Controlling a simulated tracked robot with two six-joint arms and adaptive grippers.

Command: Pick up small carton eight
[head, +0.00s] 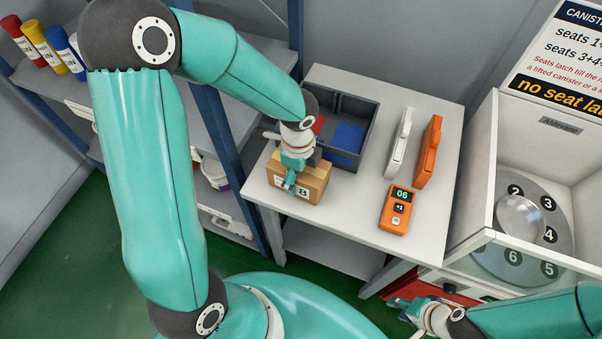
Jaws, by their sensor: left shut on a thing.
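A small brown carton (313,187) sits at the left front of the white table in the head view. A dark figure that looks like 8 shows on its front, partly covered by my gripper. My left gripper (290,184) comes down over the carton from above and is shut on it. I cannot tell whether the carton is clear of the table top. My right gripper (400,304) is low at the bottom right, in front of the white cabinet and away from the carton. Its fingers are too small to read.
A grey divided bin (367,121) with red and blue contents stands behind the carton. A white upright item (399,142), an orange one (429,152) and an orange device (396,209) reading 06 are on the table (350,220). A white cabinet (480,190) with numbered seats stands right.

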